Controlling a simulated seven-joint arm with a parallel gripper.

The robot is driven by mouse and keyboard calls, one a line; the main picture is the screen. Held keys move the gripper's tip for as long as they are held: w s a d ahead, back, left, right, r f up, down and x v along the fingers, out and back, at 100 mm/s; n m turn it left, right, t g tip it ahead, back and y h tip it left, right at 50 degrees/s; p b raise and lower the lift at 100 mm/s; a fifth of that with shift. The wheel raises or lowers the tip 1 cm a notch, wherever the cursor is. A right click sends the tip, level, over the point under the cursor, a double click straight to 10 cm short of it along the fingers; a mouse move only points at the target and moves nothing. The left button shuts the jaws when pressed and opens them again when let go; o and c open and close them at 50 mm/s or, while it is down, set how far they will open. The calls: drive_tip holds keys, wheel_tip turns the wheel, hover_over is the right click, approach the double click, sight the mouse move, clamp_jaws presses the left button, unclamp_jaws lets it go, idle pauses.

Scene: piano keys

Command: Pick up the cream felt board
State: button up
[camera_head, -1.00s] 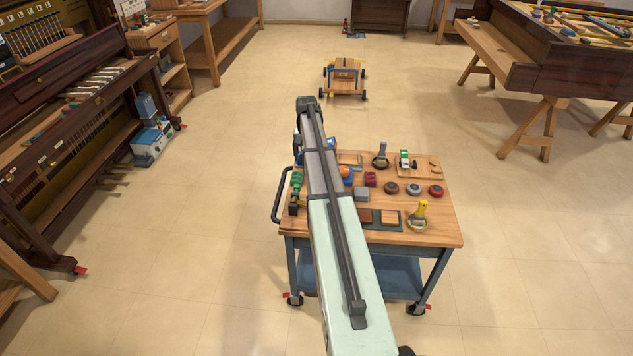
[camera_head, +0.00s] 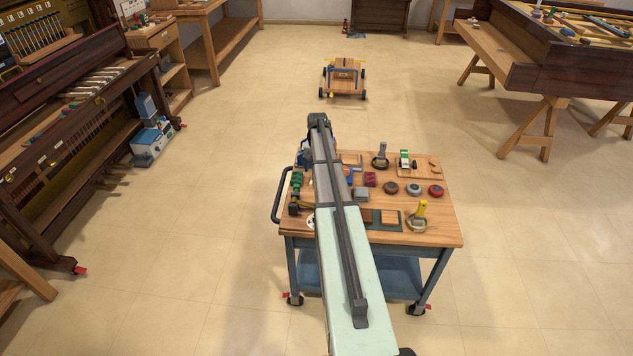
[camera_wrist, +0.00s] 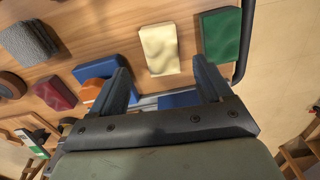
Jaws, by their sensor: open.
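The cream felt board (camera_wrist: 160,50) shows in the wrist view as a pale rectangular block with a wavy face. It lies on the wooden cart top (camera_wrist: 110,32), next to a green block (camera_wrist: 221,36). My gripper (camera_wrist: 160,64) is open, with its two dark fingers apart and nothing held between them. In the wrist picture the board appears between and just past the fingertips; it looks apart from both fingers. In the head view my arm covers part of the cart's left side, and I cannot make out the board or the fingers there.
Around the board are a blue and orange piece (camera_wrist: 100,75), a dark red block (camera_wrist: 54,92) and a grey textured block (camera_wrist: 30,42). A dark rail runs beside the green block at the cart's edge. Several other items crowd the cart top (camera_head: 440,238).

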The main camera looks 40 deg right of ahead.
drive_tip(key=shift+a+f, duration=0.2)
drive_tip(key=shift+f, duration=2.4)
drive_tip(key=shift+c, duration=0.4)
drive_tip(key=c, duration=1)
